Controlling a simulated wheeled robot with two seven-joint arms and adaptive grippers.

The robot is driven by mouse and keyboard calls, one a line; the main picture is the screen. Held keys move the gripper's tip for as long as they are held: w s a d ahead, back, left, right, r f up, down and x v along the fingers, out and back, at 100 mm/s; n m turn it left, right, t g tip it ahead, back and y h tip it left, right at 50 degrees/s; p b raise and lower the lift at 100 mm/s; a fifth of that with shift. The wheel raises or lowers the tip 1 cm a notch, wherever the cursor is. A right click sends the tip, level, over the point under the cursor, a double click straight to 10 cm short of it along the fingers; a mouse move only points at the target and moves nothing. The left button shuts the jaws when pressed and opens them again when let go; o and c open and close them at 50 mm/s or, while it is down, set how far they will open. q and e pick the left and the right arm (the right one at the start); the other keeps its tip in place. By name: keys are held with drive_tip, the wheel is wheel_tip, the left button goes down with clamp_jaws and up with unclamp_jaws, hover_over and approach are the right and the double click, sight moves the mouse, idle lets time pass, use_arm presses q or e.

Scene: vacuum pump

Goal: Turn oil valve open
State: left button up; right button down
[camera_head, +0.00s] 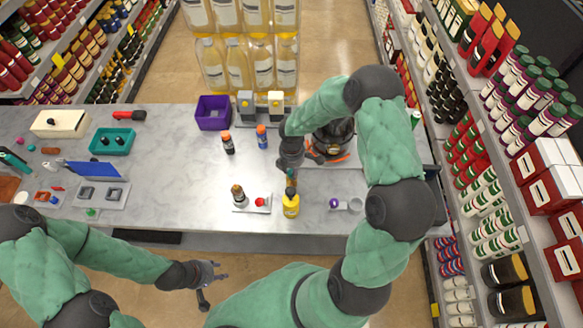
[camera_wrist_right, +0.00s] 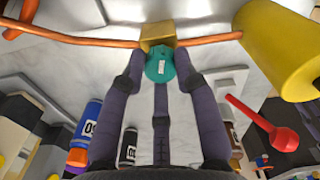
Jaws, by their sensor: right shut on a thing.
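The vacuum pump (camera_head: 336,136) stands on the marble counter, partly hidden behind my right arm, with orange hoses beside it. In the right wrist view, a round teal knob (camera_wrist_right: 160,68) with a small white label sits in front of a yellow block (camera_wrist_right: 157,35), and orange hoses run out to both sides. My right gripper (camera_wrist_right: 161,80) has its fingers closed around the knob; in the head view the right gripper (camera_head: 291,163) is beside the pump, and the knob is not clearly visible. My left gripper (camera_head: 222,271) is open and empty in front of the counter.
A yellow container (camera_head: 291,206) stands close below my right gripper. Black and blue bottles (camera_head: 228,144) (camera_head: 262,138), a purple bin (camera_head: 213,113) and a teal tray (camera_head: 111,141) are on the counter (camera_head: 175,190). Shelves flank the counter. The counter's middle left is clear.

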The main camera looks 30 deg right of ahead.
drive_tip(key=shift+s+n+p, duration=0.2)
drive_tip(key=shift+n+p, duration=0.5)
drive_tip(key=shift+n, duration=0.9)
drive_tip(key=shift+w+d, duration=0.1)
drive_tip(key=c, duration=1.1)
unclamp_jaws()
drive_tip(key=shift+o, duration=0.8)
drive_tip(key=shift+d, duration=0.15)
